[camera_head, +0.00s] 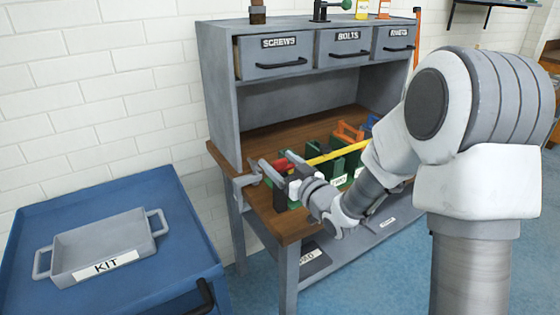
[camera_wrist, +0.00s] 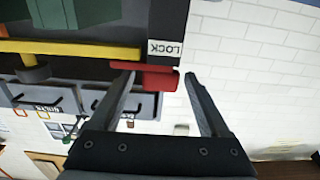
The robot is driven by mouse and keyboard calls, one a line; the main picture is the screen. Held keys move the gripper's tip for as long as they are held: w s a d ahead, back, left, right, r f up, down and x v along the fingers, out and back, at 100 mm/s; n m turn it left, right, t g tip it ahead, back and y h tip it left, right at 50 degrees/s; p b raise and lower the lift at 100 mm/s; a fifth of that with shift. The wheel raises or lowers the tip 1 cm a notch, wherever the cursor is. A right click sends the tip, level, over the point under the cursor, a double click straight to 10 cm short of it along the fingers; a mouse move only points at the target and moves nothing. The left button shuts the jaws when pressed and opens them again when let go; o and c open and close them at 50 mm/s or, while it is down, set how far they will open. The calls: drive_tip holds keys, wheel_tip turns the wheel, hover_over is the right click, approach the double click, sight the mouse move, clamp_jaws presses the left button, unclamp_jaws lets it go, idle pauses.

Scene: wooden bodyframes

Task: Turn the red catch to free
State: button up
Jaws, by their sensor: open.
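The red catch (camera_wrist: 158,80) shows in the wrist view, beside a dark post with a white LOCK label (camera_wrist: 165,47). My gripper (camera_wrist: 160,75) is open, with its fingertips apart on either side of the catch's thicker block. The left finger overlaps part of the red in the picture; I cannot tell whether it touches. In the head view my gripper (camera_head: 275,159) is at the left end of the bench, with a bit of the red catch (camera_head: 284,164) between its fingers. A yellow bar (camera_wrist: 70,48) runs left from near the catch. No free label is readable.
The yellow bar (camera_head: 336,154) crosses in front of green bins (camera_head: 345,158) on the wooden bench (camera_head: 260,212). Grey drawers (camera_head: 272,57) stand above. A blue cart (camera_head: 160,280) with a grey KIT tray (camera_head: 75,245) is at the left.

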clamp_jaws()
idle(0.4)
